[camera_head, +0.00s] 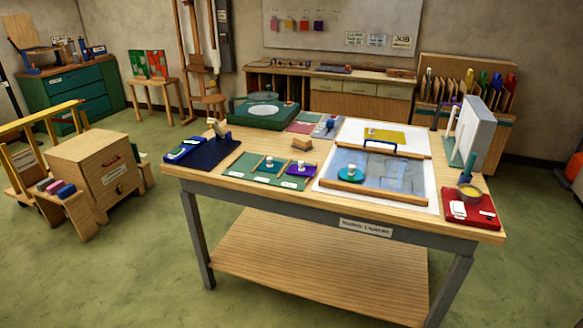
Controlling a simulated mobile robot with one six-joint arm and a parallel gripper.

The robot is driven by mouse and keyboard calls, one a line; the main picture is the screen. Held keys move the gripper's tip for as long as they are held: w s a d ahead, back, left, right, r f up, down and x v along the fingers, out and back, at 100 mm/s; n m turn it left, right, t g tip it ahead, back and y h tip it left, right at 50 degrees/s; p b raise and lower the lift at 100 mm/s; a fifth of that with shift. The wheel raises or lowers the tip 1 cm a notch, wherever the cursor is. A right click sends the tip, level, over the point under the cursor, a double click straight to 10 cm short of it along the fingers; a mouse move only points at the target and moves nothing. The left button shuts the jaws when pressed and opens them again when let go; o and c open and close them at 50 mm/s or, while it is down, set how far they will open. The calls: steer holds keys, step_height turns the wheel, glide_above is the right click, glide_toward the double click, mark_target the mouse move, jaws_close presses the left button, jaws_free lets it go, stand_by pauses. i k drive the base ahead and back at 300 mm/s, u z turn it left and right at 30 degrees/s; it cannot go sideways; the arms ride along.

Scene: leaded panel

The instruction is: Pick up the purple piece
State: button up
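The purple piece (301,170) lies on a green mat (237,168) near the front middle of the wooden workbench. It is flat and has a small white knob on top. A teal piece (267,167) with a similar white knob lies just to its left on the same mat. My gripper is not in view.
Right of the mat is a wood-framed panel (395,192) with a blue handle and a round teal piece (351,174). A yellow piece (385,135) lies behind it. A wooden block (302,143), blue tray (208,154), red tray (472,212) and upright grey panel (468,125) also stand on the bench.

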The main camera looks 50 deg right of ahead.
mark_target(301, 169)
steer(key=u, duration=1.55)
steer(key=k, duration=0.1)
steer(key=z, duration=3)
steer(key=i, duration=0.6)
steer(key=z, duration=0.15)
steer(key=k, duration=0.6)
steer(key=u, duration=0.05)
